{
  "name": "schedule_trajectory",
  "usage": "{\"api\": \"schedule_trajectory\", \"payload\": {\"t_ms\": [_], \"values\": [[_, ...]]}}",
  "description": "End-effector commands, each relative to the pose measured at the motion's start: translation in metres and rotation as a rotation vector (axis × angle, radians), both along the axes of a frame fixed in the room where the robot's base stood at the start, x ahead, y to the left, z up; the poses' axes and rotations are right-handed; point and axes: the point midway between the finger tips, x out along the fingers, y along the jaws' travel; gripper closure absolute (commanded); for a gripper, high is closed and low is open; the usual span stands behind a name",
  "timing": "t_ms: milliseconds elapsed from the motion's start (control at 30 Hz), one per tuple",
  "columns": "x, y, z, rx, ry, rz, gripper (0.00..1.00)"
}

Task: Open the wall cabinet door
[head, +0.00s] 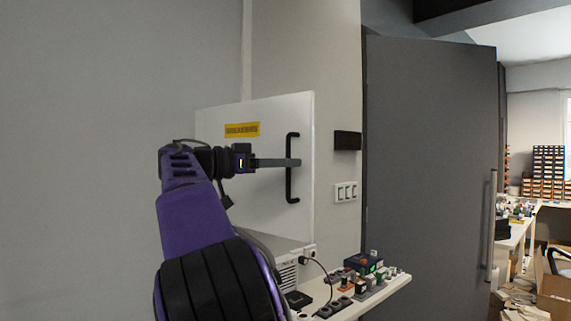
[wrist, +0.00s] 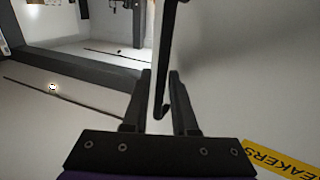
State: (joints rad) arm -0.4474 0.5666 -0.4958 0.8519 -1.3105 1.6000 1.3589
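The wall cabinet's white door (head: 228,165) faces me in the head view and looks shut. It bears a yellow label (head: 242,130), part of which shows in the wrist view (wrist: 284,160). A black vertical bar handle (head: 291,185) is near the door's right edge. My gripper (head: 298,162) reaches across the door to the handle's upper half. In the wrist view my gripper (wrist: 160,76) has its two fingers apart. The black handle (wrist: 162,60) runs between them, with gaps visible on both sides. Contact with either finger cannot be made out.
Below the cabinet a narrow shelf (head: 372,300) holds several small electrical parts and a grey-white unit (head: 285,270). A black box (head: 348,140) and switches (head: 346,192) are on the wall to the right. A large grey door (head: 430,170) stands farther right.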

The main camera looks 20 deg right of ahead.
Motion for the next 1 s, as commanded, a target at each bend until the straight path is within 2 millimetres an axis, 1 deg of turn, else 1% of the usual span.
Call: {"api": "schedule_trajectory", "payload": {"t_ms": [167, 500, 700, 833, 1000], "values": [[0.000, 0.024, 0.001, -0.001, 0.000, 0.004, 0.74], [-0.003, 0.107, 0.002, -0.002, 0.001, 0.006, 0.74], [-0.006, 0.148, 0.001, 0.000, 0.003, 0.008, 0.74], [-0.006, 0.165, 0.001, 0.001, 0.002, 0.007, 0.74], [-0.007, 0.175, -0.001, 0.001, 0.004, 0.007, 0.74]]}}
